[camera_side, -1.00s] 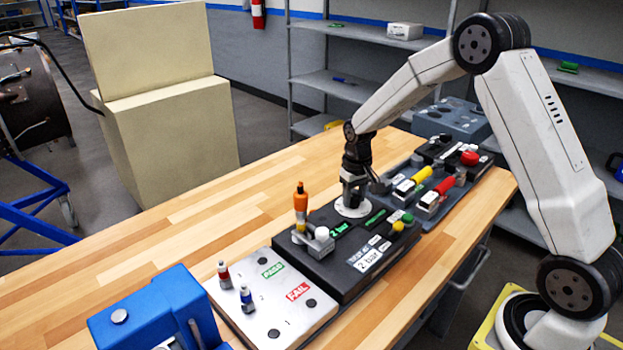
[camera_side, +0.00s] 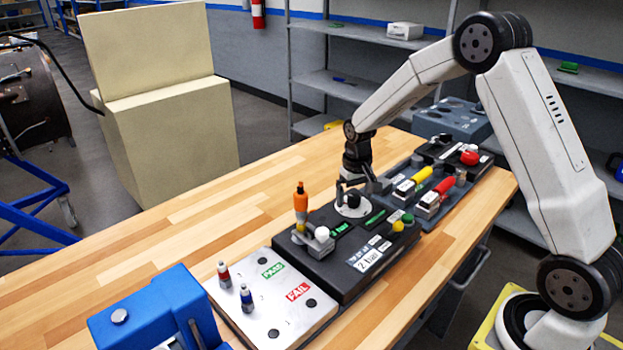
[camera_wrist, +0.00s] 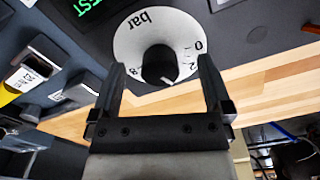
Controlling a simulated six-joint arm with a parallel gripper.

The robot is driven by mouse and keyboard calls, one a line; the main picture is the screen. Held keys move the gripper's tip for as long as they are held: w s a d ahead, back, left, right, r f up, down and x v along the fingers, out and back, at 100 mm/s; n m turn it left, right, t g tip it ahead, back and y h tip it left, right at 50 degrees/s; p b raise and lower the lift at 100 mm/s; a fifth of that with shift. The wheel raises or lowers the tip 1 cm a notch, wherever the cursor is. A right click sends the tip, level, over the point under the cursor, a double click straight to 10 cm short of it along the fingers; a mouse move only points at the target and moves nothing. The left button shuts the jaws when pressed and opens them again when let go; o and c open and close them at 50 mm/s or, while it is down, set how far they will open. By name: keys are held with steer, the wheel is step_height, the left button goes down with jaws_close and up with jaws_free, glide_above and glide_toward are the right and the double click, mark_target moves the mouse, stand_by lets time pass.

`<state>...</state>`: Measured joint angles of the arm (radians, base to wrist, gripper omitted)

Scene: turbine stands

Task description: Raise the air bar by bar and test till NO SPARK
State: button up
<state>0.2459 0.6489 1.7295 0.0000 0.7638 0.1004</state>
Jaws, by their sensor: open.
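The black air knob (camera_wrist: 158,65) sits at the centre of a white dial (camera_wrist: 128,42) marked bar; its white pointer mark lies past the 2. The knob also shows in the side view (camera_side: 353,200). My gripper (camera_side: 358,187) is open just above the knob; in the wrist view its fingers (camera_wrist: 162,62) stand apart on either side of it. The dial stands on the black tester (camera_side: 332,279). A small green display reads TEST in the wrist view (camera_wrist: 90,6). An orange-topped plug (camera_side: 300,198) stands upright in the tester beside a grey clamp lever with a white ball (camera_side: 321,233).
A white plate with PASS and FAIL labels (camera_side: 240,311) holds a red plug (camera_side: 223,273) and a blue plug (camera_side: 247,298). A blue device (camera_side: 155,308) stands front left. Yellow (camera_side: 421,175) and red (camera_side: 445,186) handles lie right of the tester.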

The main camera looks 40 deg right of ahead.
mark_target(354, 197)
steer(key=shift+r, duration=2.35)
steer(key=shift+n+t, duration=0.6)
steer(key=shift+n, duration=0.3)
steer(key=s+a, duration=0.6)
steer(key=shift+s+a+r, duration=0.1)
steer(key=shift+s+r, duration=0.25)
steer(key=shift+s, duration=0.05)
steer(key=s+a+f+n+t, duration=0.1)
steer(key=s+a, duration=0.4)
steer(key=s, duration=0.6)
steer(key=shift+a+n, duration=0.15)
steer(key=shift+n, duration=0.45)
steer(key=shift+w, duration=0.1)
jaws_close()
